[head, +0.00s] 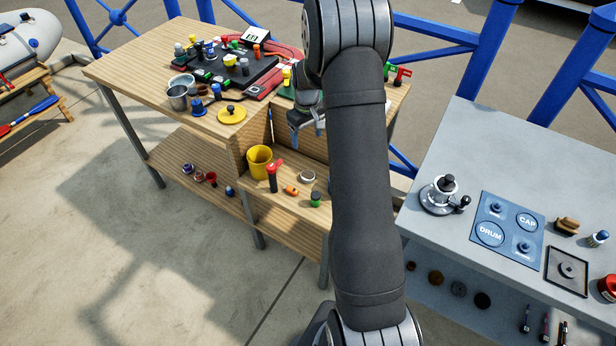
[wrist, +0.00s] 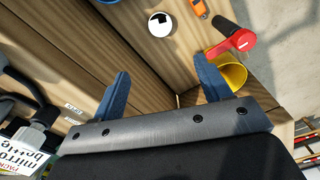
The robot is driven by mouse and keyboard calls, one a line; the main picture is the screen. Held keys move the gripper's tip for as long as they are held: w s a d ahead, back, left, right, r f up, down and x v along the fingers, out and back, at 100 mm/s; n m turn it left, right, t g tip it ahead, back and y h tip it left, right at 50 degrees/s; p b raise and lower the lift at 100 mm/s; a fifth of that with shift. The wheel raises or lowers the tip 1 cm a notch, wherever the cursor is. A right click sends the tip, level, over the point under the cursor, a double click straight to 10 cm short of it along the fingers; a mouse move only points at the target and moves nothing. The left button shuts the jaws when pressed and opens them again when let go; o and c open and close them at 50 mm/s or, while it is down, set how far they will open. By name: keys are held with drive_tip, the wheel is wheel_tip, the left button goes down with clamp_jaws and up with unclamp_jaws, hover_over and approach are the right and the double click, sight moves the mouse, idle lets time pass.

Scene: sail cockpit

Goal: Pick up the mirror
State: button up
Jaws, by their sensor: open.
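The mirror appears to be the small round disc (head: 307,176) with a pale face, lying on the lower wooden shelf in the head view. A round white disc with a dark reflection shows at the top of the wrist view (wrist: 161,23), apart from my fingers. My gripper (wrist: 164,84) is open, with two blue fingers spread and nothing between them. In the head view my gripper (head: 307,138) hangs above the shelf, partly hidden by my arm.
A yellow cup (head: 259,161), a red-topped dark tool (head: 273,178), an orange item (head: 291,190) and a green-capped jar (head: 315,199) stand near the disc. A wooden wall (wrist: 65,45) rises beside the shelf. A card reading "mirror" (wrist: 20,152) shows at lower left.

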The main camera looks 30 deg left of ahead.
hover_over(308, 175)
drive_tip(key=f, duration=1.1)
drive_tip(key=shift+w+a+f, duration=0.2)
drive_tip(key=shift+a, duration=0.1)
drive_tip(key=shift+s+d+f, duration=0.15)
drive_tip(key=shift+d+f, duration=0.05)
drive_tip(key=shift+f, duration=1.15)
drive_tip(key=shift+s+d+f, duration=0.1)
drive_tip(key=shift+d+f, duration=0.05)
drive_tip(key=shift+f, duration=1.15)
drive_tip(key=c, duration=1.1)
